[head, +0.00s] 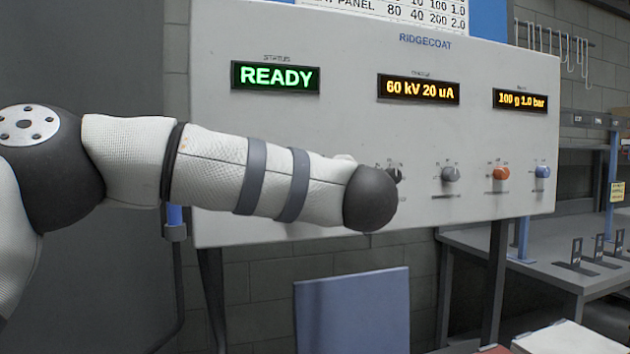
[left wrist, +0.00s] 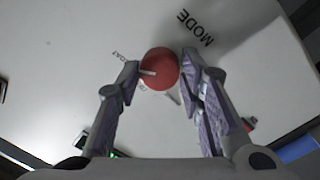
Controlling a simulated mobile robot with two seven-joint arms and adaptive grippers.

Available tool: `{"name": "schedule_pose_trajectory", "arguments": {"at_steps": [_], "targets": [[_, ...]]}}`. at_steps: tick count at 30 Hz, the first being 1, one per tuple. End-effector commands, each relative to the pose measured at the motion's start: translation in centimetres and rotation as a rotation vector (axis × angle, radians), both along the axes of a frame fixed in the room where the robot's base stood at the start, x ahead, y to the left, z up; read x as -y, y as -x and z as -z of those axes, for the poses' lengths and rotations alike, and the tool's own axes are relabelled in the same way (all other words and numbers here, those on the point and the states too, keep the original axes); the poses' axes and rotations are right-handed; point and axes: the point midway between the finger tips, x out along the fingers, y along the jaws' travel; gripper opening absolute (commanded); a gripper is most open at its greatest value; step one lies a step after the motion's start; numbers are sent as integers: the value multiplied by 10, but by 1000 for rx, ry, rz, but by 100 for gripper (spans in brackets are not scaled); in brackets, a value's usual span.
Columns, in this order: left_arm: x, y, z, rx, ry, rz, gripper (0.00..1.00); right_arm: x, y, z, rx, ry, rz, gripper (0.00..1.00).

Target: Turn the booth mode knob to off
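The red round mode knob (left wrist: 160,69) shows in the left wrist view, beside the word MODE on the white panel. Its pale pointer mark lies toward the left finger in that view. Small position labels around it are partly hidden and hard to read. My left gripper (left wrist: 160,62) has one finger on each side of the knob, with the tips close to its edge and a slight gap apparent; contact is not clear. In the head view my left arm covers the mode knob and the gripper. My right gripper is in neither view.
The booth panel (head: 350,70) carries a green READY display (head: 275,77) and two amber displays. A dark knob (head: 394,175), grey knob (head: 451,174), orange knob (head: 501,174) and blue knob (head: 543,171) sit right of my arm. A grey bench (head: 480,243) stands at right.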

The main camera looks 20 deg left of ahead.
Motion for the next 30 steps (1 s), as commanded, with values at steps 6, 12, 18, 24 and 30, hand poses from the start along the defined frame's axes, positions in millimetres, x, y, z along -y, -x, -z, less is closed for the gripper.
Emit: {"name": "schedule_pose_trajectory", "arguments": {"at_steps": [6, 12, 18, 24, 30], "targets": [[0, 0, 0, 0, 0, 0, 4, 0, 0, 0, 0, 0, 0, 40], [0, 0, 0, 16, 23, 0, 4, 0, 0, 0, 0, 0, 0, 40], [0, 0, 0, 74, 108, -1, 4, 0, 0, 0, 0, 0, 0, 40], [0, 0, 1, 171, 250, 0, 4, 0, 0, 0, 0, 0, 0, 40], [1, 0, 1, 277, 411, 0, 4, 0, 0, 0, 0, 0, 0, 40]]}}
